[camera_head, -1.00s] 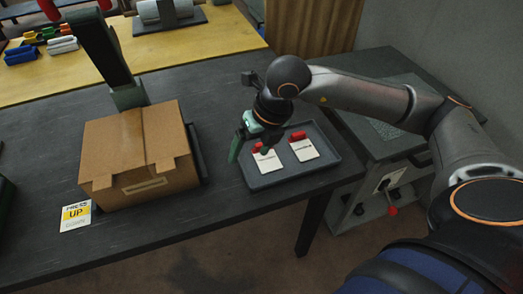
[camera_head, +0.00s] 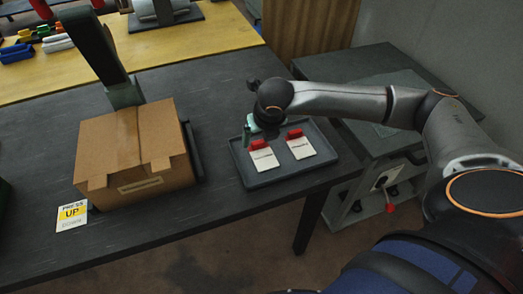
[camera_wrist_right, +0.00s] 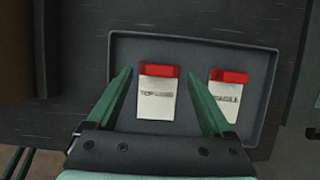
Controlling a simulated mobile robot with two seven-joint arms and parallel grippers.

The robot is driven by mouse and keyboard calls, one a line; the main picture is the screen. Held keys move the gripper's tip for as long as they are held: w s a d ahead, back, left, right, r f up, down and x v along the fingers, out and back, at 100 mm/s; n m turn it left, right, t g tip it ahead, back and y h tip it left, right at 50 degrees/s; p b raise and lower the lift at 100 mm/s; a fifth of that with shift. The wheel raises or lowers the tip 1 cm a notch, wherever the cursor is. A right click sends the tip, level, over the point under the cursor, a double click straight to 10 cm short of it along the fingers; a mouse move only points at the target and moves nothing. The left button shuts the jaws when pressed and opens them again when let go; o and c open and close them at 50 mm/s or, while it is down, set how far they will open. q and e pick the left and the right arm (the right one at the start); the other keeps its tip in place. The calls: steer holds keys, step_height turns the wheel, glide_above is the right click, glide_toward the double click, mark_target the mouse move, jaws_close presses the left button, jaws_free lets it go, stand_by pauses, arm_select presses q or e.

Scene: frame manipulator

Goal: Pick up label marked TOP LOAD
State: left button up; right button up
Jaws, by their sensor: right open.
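Two white labels with red tops lie side by side in a dark grey tray (camera_head: 262,181). The left label (camera_head: 264,161) carries blurred print that looks like TOP LOAD; it also shows in the right wrist view (camera_wrist_right: 155,101). The right label (camera_head: 302,149) has print too small to read surely, and it shows in the wrist view (camera_wrist_right: 223,101). My right gripper (camera_head: 250,132) is open and empty, above the tray's left part. In the wrist view its green fingers (camera_wrist_right: 160,73) appear on either side of the left label. My left gripper is out of view.
A cardboard box (camera_head: 135,155) stands on the dark table left of the tray, with a dark upright post (camera_head: 98,50) behind it. A PRESS UP card (camera_head: 72,216) lies at its front left. A side cabinet (camera_head: 375,160) stands right of the table.

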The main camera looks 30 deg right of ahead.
steer(key=shift+x, duration=1.2)
jaws_close()
